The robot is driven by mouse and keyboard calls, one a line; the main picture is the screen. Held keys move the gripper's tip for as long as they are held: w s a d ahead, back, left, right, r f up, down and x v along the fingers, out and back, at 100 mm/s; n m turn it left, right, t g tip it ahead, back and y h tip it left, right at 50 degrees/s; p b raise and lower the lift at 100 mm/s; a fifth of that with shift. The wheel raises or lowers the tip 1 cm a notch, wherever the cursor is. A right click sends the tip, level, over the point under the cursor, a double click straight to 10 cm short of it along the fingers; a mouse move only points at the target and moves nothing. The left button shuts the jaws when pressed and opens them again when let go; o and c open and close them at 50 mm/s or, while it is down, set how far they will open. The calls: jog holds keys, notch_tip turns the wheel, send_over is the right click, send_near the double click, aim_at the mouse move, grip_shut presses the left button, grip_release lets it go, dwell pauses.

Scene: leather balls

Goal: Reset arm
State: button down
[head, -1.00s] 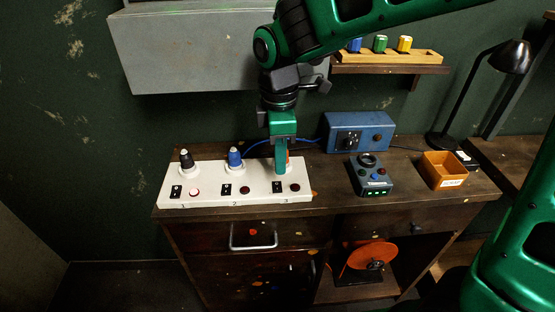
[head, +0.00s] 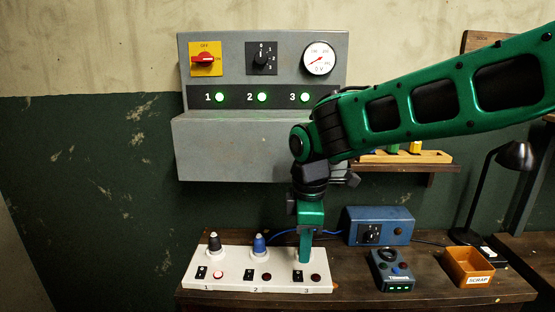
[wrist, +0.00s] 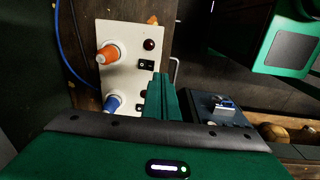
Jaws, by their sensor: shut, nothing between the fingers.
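My gripper (head: 305,258) points down over the right end of a white panel (head: 232,280) on the wooden bench, at the station marked 3. Its green fingers are shut with nothing between them; they also show in the wrist view (wrist: 160,92). My arm reaches in from the right, bent at the wrist. The panel carries a black-capped knob or plug (head: 214,242) at 1 and a blue one (head: 259,245) at 2. An orange one (wrist: 108,54) shows in the wrist view; in the head view my gripper hides it. I cannot tell whether the fingers touch the panel.
A grey wall cabinet (head: 225,150) has a red switch (head: 204,59), a dial, a gauge (head: 319,58) and three green-lit lamps. A blue box (head: 378,226), a dark control box (head: 391,271), an orange scrap bin (head: 468,268) and a black lamp (head: 514,156) stand right.

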jog(key=s+d+m, duration=0.3)
jog(key=d+m, duration=0.3)
jog(key=d, duration=0.5)
jog(key=s+d+m, duration=0.2)
jog(key=d+m, duration=0.3)
jog(key=d, duration=0.7)
jog(key=s+d+f+m, duration=0.1)
jog(key=s+d+m, duration=0.5)
jog(key=s, duration=0.2)
jog(key=s+d+f+m, duration=0.2)
jog(key=s+d+m, duration=0.3)
jog(key=s, duration=0.3)
jog(key=shift+s+d+f+m+g, duration=0.2)
jog(key=shift+d+f+m+g, duration=0.15)
jog(key=shift+m, duration=0.55)
jog(key=shift+r, duration=0.1)
jog(key=shift+w+f, duration=0.25)
jog(key=shift+w, duration=0.4)
